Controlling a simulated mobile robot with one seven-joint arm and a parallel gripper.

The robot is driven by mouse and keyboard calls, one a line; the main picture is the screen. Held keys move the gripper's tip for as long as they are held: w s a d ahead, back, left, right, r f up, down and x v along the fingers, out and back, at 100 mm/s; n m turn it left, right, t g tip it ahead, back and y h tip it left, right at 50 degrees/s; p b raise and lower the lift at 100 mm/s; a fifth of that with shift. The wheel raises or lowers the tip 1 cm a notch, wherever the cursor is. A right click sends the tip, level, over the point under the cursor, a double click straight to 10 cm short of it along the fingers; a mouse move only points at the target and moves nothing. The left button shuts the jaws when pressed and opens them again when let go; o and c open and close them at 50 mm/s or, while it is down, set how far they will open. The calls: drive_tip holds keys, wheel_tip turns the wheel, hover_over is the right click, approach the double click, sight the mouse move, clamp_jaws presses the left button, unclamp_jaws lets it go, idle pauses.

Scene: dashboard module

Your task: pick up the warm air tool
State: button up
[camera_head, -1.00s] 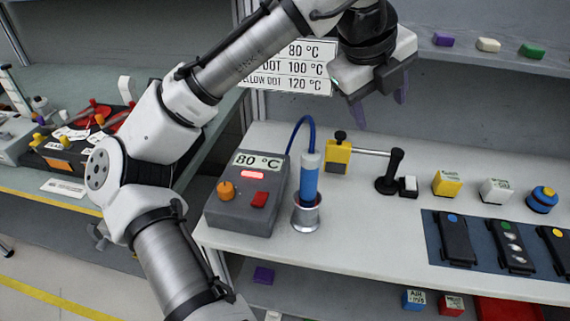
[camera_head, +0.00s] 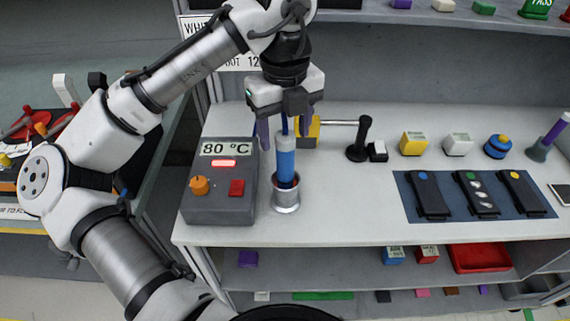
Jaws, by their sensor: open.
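In this view the fingers flank the top of the tool, left and right; the exact height and depth gap cannot be told. The grey control box (camera_head: 219,190) stands left of the tool, showing 80 °C, with an orange knob and a red button.
A yellow block fixture (camera_head: 309,132) with a metal rod stands behind the tool, close to my right finger. A black stand (camera_head: 361,138) is farther right. A blue mat (camera_head: 406,196) holds several black modules. Bench in front of the fixture is clear.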

drive_tip(key=shift+s+f+p, duration=0.1)
drive_tip(key=shift+f+p, duration=0.6)
drive_tip(key=shift+f, duration=2.2)
drive_tip(key=c, duration=1.1)
drive_tip(key=shift+o, duration=0.2)
drive_tip(key=shift+r, duration=0.1)
wheel_tip(320, 180, up, 19)
wheel_tip(320, 180, up, 7)
drive_tip(key=p, duration=0.7)
hover_over(285, 153)
drive_tip(key=w, duration=0.2)
wheel_tip(285, 153, up, 2)
drive_tip(key=shift+s+r+b, duration=0.15)
drive_tip(key=shift+r+b, duration=0.05)
drive_tip(key=shift+b, duration=0.1)
drive_tip(key=shift+d+f, duration=0.1)
